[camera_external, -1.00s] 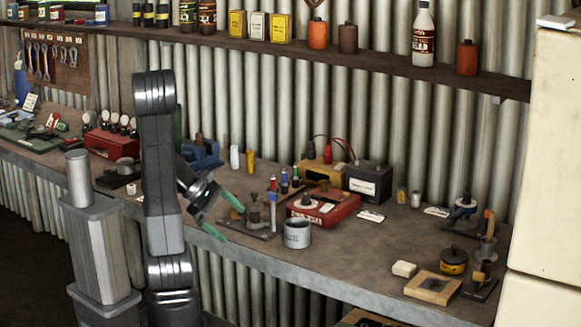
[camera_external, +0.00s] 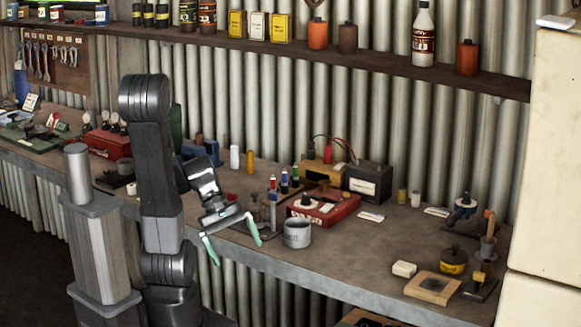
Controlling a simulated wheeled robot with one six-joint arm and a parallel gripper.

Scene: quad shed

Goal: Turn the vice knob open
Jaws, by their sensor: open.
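A blue tool (camera_external: 207,147) that looks like the vice stands on the workbench (camera_external: 330,262), just behind my arm. My arm hides part of it, and I cannot make out its knob. My gripper (camera_external: 232,241) has two green-tipped fingers spread wide apart, with nothing between them. It points downward near the front edge of the bench, in front of and below the blue tool in the picture, apart from it.
A grey tin (camera_external: 297,234) and a red box (camera_external: 322,210) stand right of my gripper. White (camera_external: 235,158) and yellow (camera_external: 250,161) bottles stand beside the blue tool. A loaded shelf (camera_external: 380,62) runs above. The bench front right of the tin is fairly clear.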

